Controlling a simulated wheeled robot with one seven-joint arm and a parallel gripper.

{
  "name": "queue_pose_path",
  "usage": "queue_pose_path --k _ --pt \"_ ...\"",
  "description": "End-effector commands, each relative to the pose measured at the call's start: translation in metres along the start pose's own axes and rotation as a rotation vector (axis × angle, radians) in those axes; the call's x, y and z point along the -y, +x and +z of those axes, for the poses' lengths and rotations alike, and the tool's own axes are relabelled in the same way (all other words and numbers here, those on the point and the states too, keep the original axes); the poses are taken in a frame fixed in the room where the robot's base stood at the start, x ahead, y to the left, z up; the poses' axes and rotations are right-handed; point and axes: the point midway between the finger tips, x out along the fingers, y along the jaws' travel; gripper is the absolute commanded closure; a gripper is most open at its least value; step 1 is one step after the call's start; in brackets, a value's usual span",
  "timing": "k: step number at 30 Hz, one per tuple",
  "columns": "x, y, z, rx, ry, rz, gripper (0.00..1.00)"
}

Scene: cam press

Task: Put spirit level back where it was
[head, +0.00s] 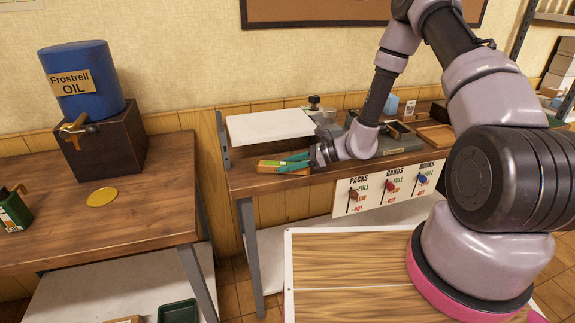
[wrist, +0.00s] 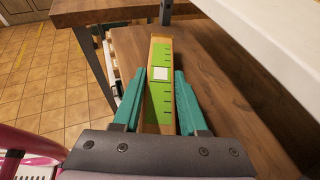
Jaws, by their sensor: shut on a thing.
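The spirit level (head: 270,165) is an orange-yellow bar with a green face, near the left end of the wooden bench (head: 242,183) in the head view. In the wrist view the spirit level (wrist: 160,75) points away from me, with black tick marks and a white square on its green face. My gripper (head: 296,163) has teal fingers and comes in from the right. In the wrist view my gripper (wrist: 157,100) has one finger on each side of the level, shut on its near part. Whether the level touches the bench top cannot be told.
A sign panel (head: 388,190) with several knobs hangs on the bench front. Another table (head: 130,200) at left bears a blue oil drum (head: 82,80) and a yellow disc (head: 103,195). A gap separates the tables.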

Motion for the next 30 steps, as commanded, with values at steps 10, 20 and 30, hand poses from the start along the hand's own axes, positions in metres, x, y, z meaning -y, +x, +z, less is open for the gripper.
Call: queue_pose_path --k 10,20,30 --pt "0.001 0.001 -0.003 0.001 -0.001 0.0 1.0" --pt "0.0 0.001 -0.002 0.0 -0.001 0.0 0.28" --pt "0.002 -0.034 0.0 -0.002 -0.001 -0.005 0.28"
